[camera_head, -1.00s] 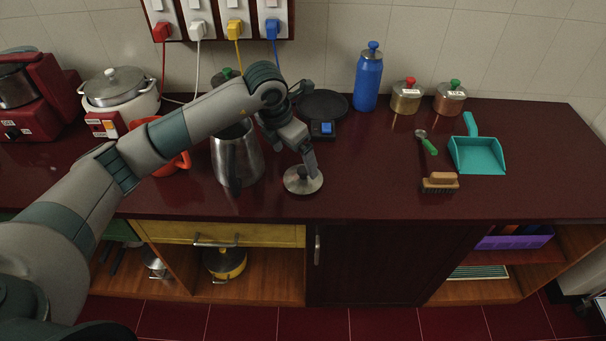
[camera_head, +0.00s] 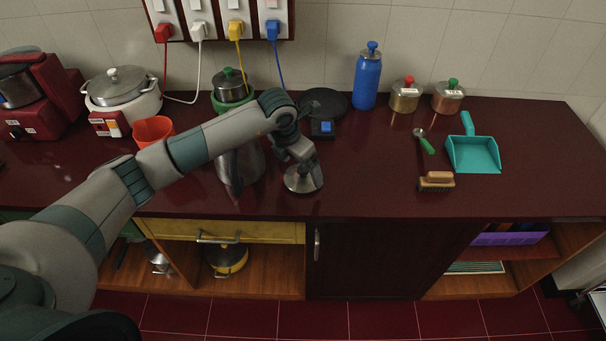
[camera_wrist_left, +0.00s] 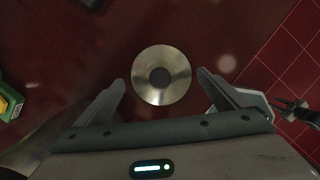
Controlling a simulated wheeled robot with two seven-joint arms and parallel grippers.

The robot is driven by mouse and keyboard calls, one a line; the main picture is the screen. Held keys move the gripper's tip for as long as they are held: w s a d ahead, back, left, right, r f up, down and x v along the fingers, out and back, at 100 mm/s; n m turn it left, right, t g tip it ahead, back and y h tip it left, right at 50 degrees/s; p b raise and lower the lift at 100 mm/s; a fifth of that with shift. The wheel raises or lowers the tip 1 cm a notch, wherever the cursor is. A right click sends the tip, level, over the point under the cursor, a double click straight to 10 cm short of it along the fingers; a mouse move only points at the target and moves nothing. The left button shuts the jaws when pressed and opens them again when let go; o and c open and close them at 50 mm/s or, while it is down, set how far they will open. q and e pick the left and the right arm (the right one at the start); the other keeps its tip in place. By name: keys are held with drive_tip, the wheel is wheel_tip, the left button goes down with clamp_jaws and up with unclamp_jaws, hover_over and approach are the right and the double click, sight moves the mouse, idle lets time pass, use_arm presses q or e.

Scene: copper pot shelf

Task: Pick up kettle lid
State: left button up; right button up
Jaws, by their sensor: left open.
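The kettle lid is a round, shiny metal disc (camera_head: 298,181) lying on the dark red counter near its front edge. In the left wrist view the lid (camera_wrist_left: 161,75) shows from above with a dark round knob at its centre, just ahead of and between the fingertips. My left gripper (camera_head: 309,172) is over the lid, and in the wrist view its fingers (camera_wrist_left: 160,88) are spread wide with nothing between them. The metal kettle (camera_head: 240,170) stands left of the lid, partly hidden by my left arm. My right gripper is not in view.
A scale (camera_head: 322,128) and a dark round pan (camera_head: 322,102) lie behind the lid. A blue bottle (camera_head: 367,80), a brush (camera_head: 437,181) and a teal dustpan (camera_head: 473,153) are to the right. An orange cup (camera_head: 152,131) stands left.

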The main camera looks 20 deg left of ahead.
sight(302, 169)
use_arm(q)
drive_tip(key=shift+p+x, duration=0.5)
drive_tip(key=shift+x, duration=1.05)
drive_tip(key=shift+w, duration=0.1)
drive_tip(key=shift+r, duration=0.1)
drive_tip(key=c, duration=0.8)
